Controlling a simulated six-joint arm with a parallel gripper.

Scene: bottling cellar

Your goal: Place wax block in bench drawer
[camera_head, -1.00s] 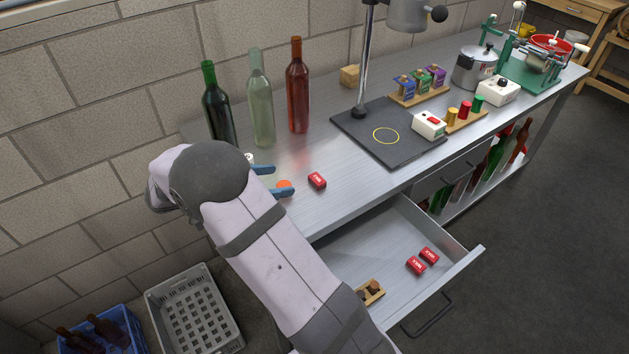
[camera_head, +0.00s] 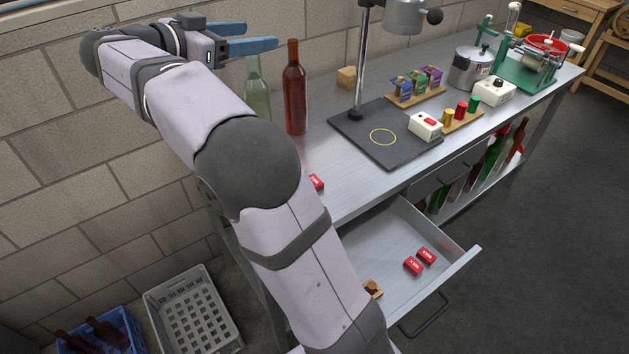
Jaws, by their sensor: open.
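A red wax block (camera_head: 318,182) lies on the metal bench (camera_head: 352,186), just right of my arm's rounded joint, which partly covers it. The bench drawer (camera_head: 386,238) is pulled open below the front edge. Two more red blocks (camera_head: 412,266) (camera_head: 427,256) lie side by side in it. My gripper (camera_head: 262,35) is raised high at the upper left, in front of the wall and above the pale green bottle. Its blue fingers point right, apart, with nothing between them. It is well away from the wax block.
The pale green bottle (camera_head: 257,92) and a brown-red bottle (camera_head: 294,88) stand at the bench's back left. A stand with a dark base (camera_head: 362,146) occupies the middle. A small wooden holder (camera_head: 373,288) is in the drawer, partly behind my arm. The drawer's middle is clear.

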